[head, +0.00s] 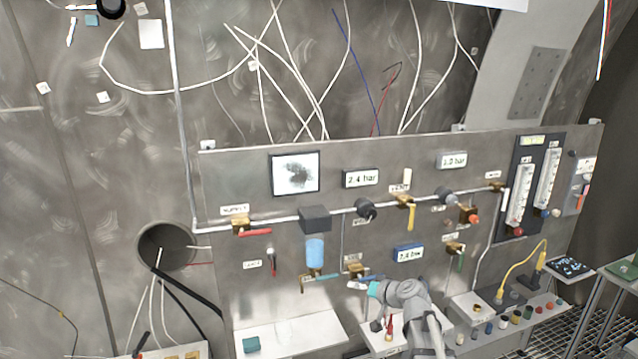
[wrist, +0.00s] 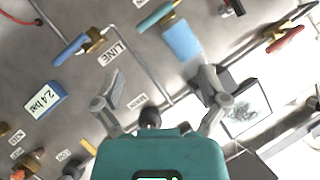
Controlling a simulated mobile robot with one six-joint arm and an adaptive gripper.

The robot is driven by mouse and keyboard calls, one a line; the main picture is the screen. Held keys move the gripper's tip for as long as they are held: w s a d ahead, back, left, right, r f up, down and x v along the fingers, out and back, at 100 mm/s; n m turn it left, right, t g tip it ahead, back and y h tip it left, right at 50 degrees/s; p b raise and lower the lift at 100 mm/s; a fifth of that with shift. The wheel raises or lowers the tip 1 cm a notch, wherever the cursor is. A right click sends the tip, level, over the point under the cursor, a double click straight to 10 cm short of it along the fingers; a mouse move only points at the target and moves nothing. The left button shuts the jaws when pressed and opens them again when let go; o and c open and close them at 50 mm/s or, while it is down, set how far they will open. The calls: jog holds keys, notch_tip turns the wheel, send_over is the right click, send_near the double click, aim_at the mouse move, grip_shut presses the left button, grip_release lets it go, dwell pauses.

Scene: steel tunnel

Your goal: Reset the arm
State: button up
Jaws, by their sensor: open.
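My gripper (head: 354,284) is in front of the lower middle of the valve panel in the head view, with my grey arm reaching up from the bottom edge. In the wrist view my gripper (wrist: 163,84) has its two grey fingers spread wide apart. Nothing is between them. Behind the fingers is the panel face with a thin pipe and labels, seen tilted. I cannot tell the exact gap between fingertips and panel.
The steel panel (head: 230,175) carries a blue-handled valve (wrist: 68,50), a red-handled valve (head: 255,232), a blue filter bowl (head: 315,250) and gauges. Below are white trays (head: 290,338) and a row of coloured knobs (head: 515,320). Loose cables hang above.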

jog(key=s+f+n+g+h+b, duration=0.1)
jog(key=s+f+g+h+b, duration=0.35)
jog(key=s+f, duration=0.9)
jog(key=s+d+f+m+g+h+b, duration=0.1)
jog(key=s+d+f+g+h+b, duration=0.2)
jog(key=s, duration=0.7)
notch_tip(320, 180, down, 4)
jog(key=d+g+h, duration=0.1)
jog(key=g, duration=0.1)
jog(key=shift+d+r+g+b, duration=0.25)
jog(key=shift+d+g+b, duration=0.05)
jog(key=shift+d+g, duration=0.1)
jog(key=shift+w+a, duration=0.1)
jog(key=shift+w, duration=0.1)
dwell(0.8)
